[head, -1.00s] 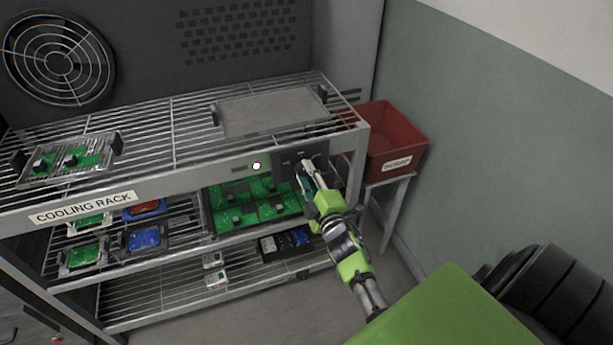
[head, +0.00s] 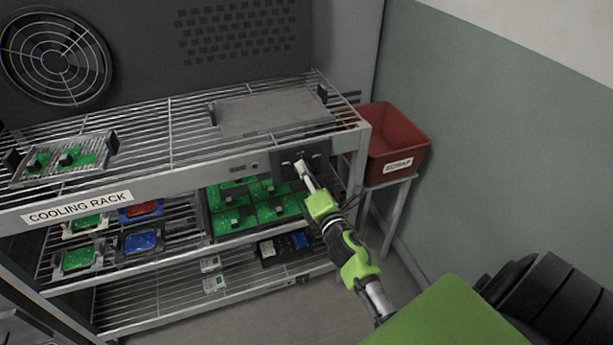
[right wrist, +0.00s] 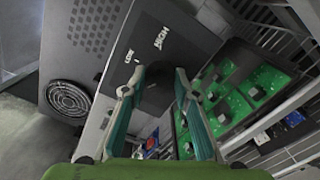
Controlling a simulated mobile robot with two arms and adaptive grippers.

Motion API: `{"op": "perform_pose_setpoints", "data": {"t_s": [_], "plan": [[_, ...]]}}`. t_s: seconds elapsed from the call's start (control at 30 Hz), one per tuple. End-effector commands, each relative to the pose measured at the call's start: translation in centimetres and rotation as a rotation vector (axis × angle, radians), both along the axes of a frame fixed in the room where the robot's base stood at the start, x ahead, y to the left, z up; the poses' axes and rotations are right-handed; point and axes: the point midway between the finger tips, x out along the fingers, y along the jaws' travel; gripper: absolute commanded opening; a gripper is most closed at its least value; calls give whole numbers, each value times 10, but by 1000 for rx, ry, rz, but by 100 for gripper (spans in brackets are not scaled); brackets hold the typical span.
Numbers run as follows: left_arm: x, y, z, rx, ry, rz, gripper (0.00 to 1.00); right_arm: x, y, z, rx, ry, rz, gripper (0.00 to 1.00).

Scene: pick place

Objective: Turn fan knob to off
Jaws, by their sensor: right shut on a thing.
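The fan knob (right wrist: 156,98) is a dark shape on the black control panel (right wrist: 166,45), between my right gripper's fingers in the right wrist view. The words LOW and HIGH show on the panel there. In the head view the panel (head: 318,152) sits on the front rail of the cooling rack, and the knob is hidden by the fingers. My right gripper (head: 302,168) is at the panel, shut on the knob; its teal-padded fingers also show in the right wrist view (right wrist: 158,82). The small indicator lamp (head: 255,167) left of the panel is dark. My left gripper is not in view.
The round fan grille (head: 58,58) is on the back wall. The rack (head: 150,181) holds a flat grey tray (head: 270,111) on top and several circuit boards below. A red scrap bin (head: 396,140) stands close to the right of the rack.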

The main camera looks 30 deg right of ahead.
Motion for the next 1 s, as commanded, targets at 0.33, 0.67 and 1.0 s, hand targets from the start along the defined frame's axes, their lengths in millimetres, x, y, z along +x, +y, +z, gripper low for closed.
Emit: {"op": "perform_pose_setpoints", "data": {"t_s": [0.33,0.67,1.0], "plan": [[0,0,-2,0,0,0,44,0,1,0,-68,17,2,6],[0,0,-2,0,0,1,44,0,0,0,-70,18,0,6],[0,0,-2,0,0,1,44,0,0,0,-68,17,1,45]]}}
